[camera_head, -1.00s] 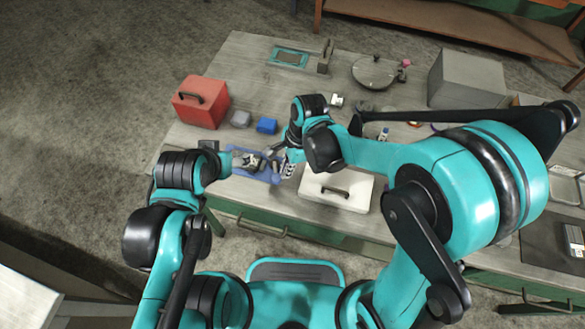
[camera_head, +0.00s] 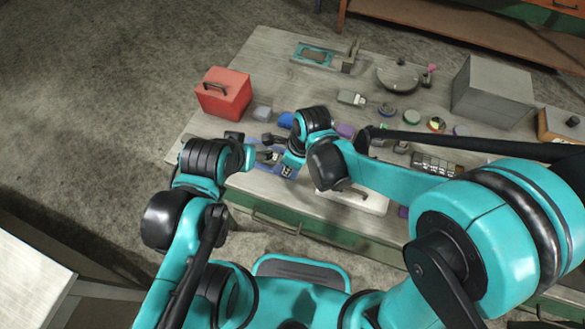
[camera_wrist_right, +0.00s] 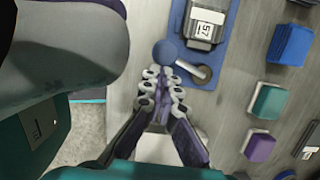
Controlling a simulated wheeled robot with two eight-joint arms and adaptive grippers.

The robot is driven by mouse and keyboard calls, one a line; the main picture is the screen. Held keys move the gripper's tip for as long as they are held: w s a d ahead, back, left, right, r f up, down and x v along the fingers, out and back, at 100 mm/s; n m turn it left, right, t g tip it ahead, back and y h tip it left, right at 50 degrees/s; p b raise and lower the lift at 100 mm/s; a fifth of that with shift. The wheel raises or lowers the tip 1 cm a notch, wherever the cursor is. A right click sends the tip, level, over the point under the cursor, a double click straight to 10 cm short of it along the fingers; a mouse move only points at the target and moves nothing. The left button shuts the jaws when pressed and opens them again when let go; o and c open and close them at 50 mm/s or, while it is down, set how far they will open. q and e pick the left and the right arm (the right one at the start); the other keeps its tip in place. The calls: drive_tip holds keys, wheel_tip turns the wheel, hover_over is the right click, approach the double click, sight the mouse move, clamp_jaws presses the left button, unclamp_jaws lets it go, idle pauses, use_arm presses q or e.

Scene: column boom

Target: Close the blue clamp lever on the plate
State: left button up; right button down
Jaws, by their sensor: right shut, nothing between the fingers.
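The blue plate (camera_wrist_right: 222,50) lies on the bench and shows at the top of the right wrist view. A grey block marked 57 (camera_wrist_right: 206,22) sits on it. A blue ball knob (camera_wrist_right: 165,53) with a short grey lever arm (camera_wrist_right: 190,69) is beside the block. My right gripper (camera_wrist_right: 163,77) is shut and empty, its tips just below the knob; I cannot tell whether they touch it. In the head view, my right gripper (camera_head: 287,170) hides part of the plate. My left gripper (camera_head: 268,156) is at the plate's left side; its finger opening is unclear.
A red toolbox (camera_head: 223,94) and a blue block (camera_head: 286,120) stand behind the plate. A white case (camera_head: 372,200) lies right of it, partly under my right arm. Green and purple blocks (camera_wrist_right: 260,146) lie right in the wrist view.

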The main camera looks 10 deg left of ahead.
use_arm(q)
drive_tip(key=shift+a+f, duration=0.1)
use_arm(e)
drive_tip(key=shift+a, duration=0.6)
